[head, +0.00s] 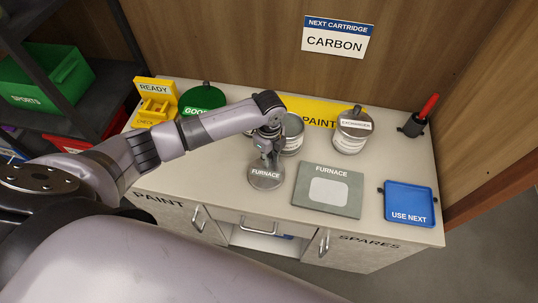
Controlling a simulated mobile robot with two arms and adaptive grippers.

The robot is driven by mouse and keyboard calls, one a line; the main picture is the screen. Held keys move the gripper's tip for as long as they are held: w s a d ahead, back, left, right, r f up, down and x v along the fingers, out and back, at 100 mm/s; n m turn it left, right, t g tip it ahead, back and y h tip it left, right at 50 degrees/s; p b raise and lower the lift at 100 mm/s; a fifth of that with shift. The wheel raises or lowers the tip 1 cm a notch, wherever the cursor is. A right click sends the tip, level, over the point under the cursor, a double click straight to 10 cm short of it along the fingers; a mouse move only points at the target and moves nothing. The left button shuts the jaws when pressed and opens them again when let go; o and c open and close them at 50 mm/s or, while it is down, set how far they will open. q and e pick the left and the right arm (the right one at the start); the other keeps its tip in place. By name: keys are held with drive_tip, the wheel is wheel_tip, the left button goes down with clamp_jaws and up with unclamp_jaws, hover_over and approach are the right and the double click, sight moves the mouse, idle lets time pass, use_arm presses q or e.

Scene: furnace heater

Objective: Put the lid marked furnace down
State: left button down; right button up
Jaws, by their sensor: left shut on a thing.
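A round grey metal lid marked FURNACE (266,181) is at the middle of the counter. My left gripper (267,160) is above it and shut on it, pointing down. I cannot tell whether the lid touches the counter or hangs just above it. A grey-green board marked FURNACE (313,198), with a pale rounded patch, lies to the right of the lid. A metal can (293,138) stands behind the gripper, partly hidden by my arm. Another can (350,142) stands to its right, with a lid labelled EXCHANGER on top. My right gripper is not in view.
A blue USE NEXT tray (409,199) sits at the right end of the counter (200,180). A dark cup with a red-handled tool (413,126) stands behind it. A yellow READY/CHECK stand (155,103) and a green GOOD item (202,98) stand at the back left.

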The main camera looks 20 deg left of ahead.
use_arm(q)
drive_tip(key=shift+f, duration=0.1)
drive_tip(key=c, duration=1.5)
unclamp_jaws()
wheel_tip(320, 180, up, 12)
drive_tip(key=shift+r+b, duration=0.15)
drive_tip(key=shift+b, duration=0.55)
